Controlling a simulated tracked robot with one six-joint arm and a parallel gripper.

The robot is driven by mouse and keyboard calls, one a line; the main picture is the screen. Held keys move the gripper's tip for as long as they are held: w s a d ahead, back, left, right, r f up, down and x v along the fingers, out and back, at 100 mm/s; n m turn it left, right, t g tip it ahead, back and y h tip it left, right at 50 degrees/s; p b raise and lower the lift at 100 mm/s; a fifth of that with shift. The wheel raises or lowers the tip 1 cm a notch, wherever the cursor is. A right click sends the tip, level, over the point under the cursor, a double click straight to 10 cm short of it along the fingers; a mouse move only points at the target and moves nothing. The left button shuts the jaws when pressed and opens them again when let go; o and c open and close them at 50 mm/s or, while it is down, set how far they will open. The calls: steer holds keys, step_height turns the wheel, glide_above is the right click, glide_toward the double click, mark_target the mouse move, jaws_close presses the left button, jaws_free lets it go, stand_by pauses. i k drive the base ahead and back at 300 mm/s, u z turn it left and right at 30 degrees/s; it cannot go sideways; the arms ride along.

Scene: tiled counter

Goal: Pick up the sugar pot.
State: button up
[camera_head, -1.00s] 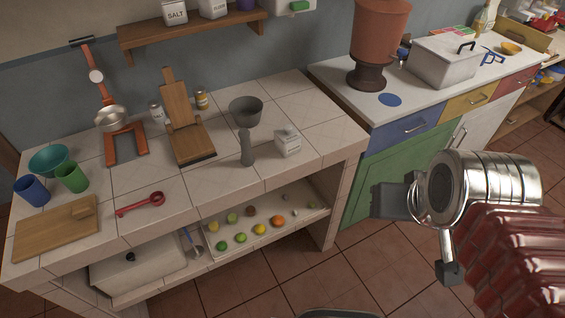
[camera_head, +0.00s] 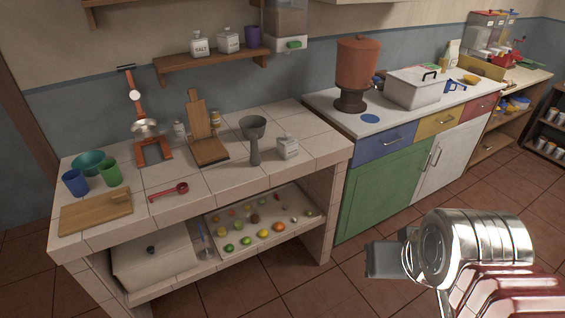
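The sugar pot appears to be the small white lidded pot (camera_head: 288,148) standing upright near the right end of the tiled counter; its label is too small to read. My gripper (camera_head: 408,294) is at the lower right, in front of the green cabinet door and well apart from the pot. One grey finger shows beside the silver wrist; the other is cut off by the bottom edge. The earlier picture shows both fingers spread with nothing between them, and the visible finger sits the same way now.
A grey funnel-topped object (camera_head: 253,136) stands just left of the pot. White pots labelled salt (camera_head: 200,43) and another (camera_head: 228,40) stand on the wall shelf.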

mark_target(291, 151)
steer(key=z, duration=0.05)
steer(key=k, duration=0.2)
steer(key=u, duration=1.1)
steer(key=i, duration=1.5)
